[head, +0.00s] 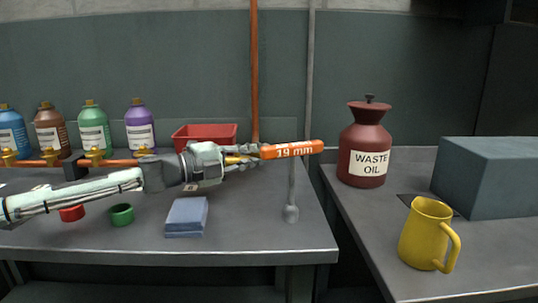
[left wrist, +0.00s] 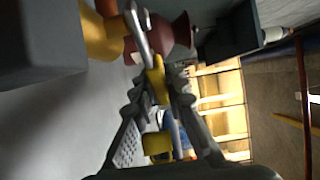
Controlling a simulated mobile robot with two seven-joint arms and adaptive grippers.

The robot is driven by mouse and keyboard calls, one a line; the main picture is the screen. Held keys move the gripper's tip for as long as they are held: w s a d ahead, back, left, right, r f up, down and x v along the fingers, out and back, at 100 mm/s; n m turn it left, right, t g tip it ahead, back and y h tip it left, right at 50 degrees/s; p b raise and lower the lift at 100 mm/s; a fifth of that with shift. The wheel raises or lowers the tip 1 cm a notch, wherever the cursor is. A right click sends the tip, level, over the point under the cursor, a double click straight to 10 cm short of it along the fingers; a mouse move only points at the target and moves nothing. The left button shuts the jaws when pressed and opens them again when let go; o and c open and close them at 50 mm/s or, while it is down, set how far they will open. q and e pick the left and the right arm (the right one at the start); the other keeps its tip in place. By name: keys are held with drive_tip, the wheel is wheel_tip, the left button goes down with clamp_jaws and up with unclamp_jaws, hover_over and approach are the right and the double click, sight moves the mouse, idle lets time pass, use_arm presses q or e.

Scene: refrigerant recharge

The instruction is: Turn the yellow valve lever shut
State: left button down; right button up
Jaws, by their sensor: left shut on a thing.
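My left gripper (head: 242,157) reaches in from the left over the bench. In the left wrist view it (left wrist: 158,92) is shut on a yellow piece (left wrist: 157,78), which looks like the valve lever. The lever's pivot is hidden by the fingers. A grey metal bar (left wrist: 141,32) runs on just past the fingertips. An orange handle marked 19 mm (head: 292,149) extends right of the fingertips in the head view. I cannot tell whether it touches the gripper. My right gripper is in neither view.
Several bottles (head: 92,130) stand behind a copper manifold at left. A red bin (head: 205,133) stands behind my wrist. A blue block (head: 187,216) and green ring (head: 122,214) lie in front. On the right bench are a waste oil jar (head: 366,140), yellow mug (head: 424,235) and grey box (head: 490,180).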

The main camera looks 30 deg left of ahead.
use_arm(q)
drive_tip(key=shift+s+a+m+g+h, duration=0.1)
drive_tip(key=shift+s+m+g+h, duration=0.25)
drive_tip(key=shift+m+g+h, duration=0.35)
drive_tip(key=shift+p, duration=0.3)
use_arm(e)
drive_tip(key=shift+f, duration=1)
use_arm(q)
drive_tip(key=c, duration=1.5)
unclamp_jaws()
drive_tip(key=shift+c, duration=0.2)
drive_tip(key=shift+s, duration=0.1)
drive_tip(key=v, duration=1.1)
drive_tip(key=shift+s+a+f, duration=0.2)
drive_tip(key=shift+s+a, duration=0.1)
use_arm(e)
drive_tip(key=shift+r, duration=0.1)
